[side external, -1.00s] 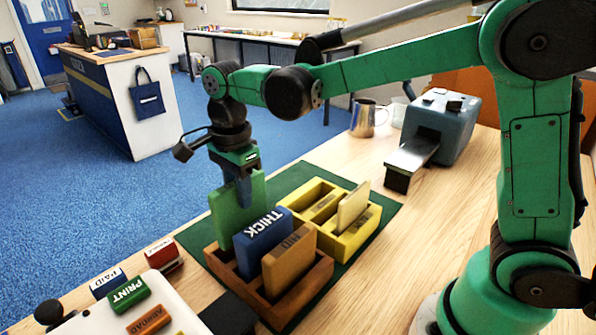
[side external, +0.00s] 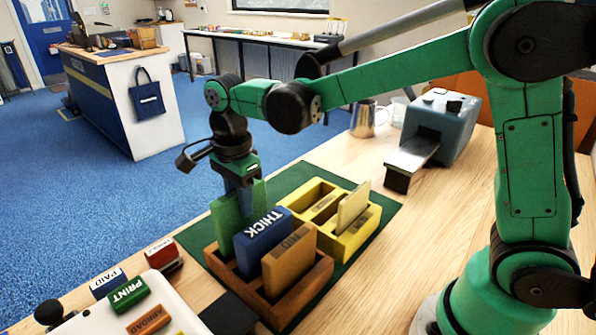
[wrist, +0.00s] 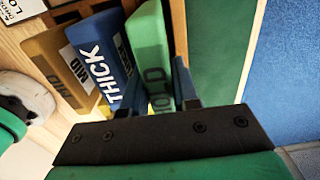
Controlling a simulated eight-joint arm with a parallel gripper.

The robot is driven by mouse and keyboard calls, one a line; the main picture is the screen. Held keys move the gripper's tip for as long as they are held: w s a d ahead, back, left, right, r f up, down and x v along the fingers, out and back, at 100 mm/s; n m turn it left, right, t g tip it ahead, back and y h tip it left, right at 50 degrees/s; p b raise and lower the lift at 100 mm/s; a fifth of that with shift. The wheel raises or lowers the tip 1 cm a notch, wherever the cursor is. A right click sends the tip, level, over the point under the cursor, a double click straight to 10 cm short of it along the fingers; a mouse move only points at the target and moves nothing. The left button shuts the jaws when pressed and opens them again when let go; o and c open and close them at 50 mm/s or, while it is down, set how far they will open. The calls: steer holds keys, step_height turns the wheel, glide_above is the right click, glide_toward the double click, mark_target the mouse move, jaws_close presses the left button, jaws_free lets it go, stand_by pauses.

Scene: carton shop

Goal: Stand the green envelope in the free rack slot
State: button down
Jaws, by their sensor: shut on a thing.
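The green envelope (side external: 226,218) stands upright at the back-left end of the brown wooden rack (side external: 318,277). Its lower edge is hidden behind the rack and the blue envelope, so I cannot tell if it touches the slot floor. My gripper (side external: 244,198) is above the rack, shut on the green envelope's upper part. The wrist view shows the green envelope (wrist: 148,45) beside the blue one, with my gripper (wrist: 165,92) at its near edge. The blue THICK envelope (side external: 262,238) and tan MID envelope (side external: 288,262) stand in the same rack.
A yellow rack (side external: 352,243) stands right behind the brown one, holding a cream envelope (side external: 352,207). Both are on a dark green mat (side external: 392,212). Several stamps, including a green PRINT block (side external: 128,294), are at the front left. A metal jug (side external: 363,120) and grey machine (side external: 440,125) stand farther back.

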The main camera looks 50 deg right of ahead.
steer(key=shift+f, duration=0.15)
steer(key=shift+f, duration=1.1)
steer(key=c, duration=0.6)
jaws_free()
steer(key=shift+r, duration=3)
